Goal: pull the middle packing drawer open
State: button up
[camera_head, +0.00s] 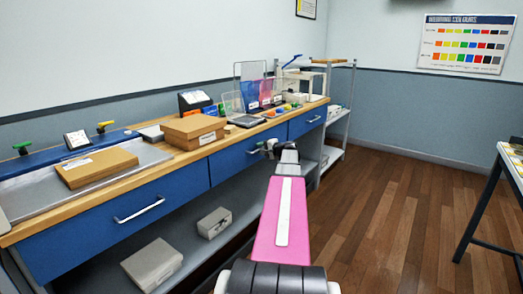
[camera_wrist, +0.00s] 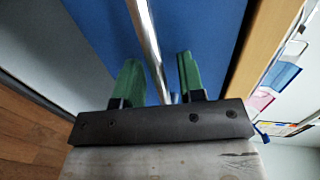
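The middle packing drawer (camera_head: 232,160) is a blue front under the wooden worktop, and it looks flush with the bench. In the wrist view its blue front (camera_wrist: 205,28) fills the upper middle. Its silver bar handle (camera_wrist: 148,36) runs between the two green fingers of my gripper (camera_wrist: 157,60). The fingers are apart, with a gap showing on each side of the bar, so my gripper is open around the handle. In the head view my gripper (camera_head: 268,148) is at the drawer's right part, and my wrist hides most of the handle there.
A left drawer (camera_head: 95,232) and a right drawer (camera_head: 305,122) flank it. Cardboard boxes (camera_head: 192,129) stand on the worktop (camera_head: 180,156) above. Grey boxes (camera_head: 152,264) lie on the shelf below. The wooden floor (camera_head: 400,215) to the right is clear up to another table (camera_head: 510,165).

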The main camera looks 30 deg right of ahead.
jog(key=shift+c, duration=0.3)
grip_shut()
jog(key=f+v, duration=0.3)
jog(key=v, duration=1.2)
jog(key=s+f+v, duration=0.1)
jog(key=f+v, duration=0.2)
jog(key=v, duration=1.2)
jog(key=shift+d+f, duration=0.2)
jog(key=shift+d, duration=0.2)
jog(key=shift+o, duration=0.3)
grip_release()
jog(key=shift+s, duration=0.1)
jog(key=v, duration=1)
jog(key=shift+s+d, duration=0.2)
jog(key=shift+s, duration=0.15)
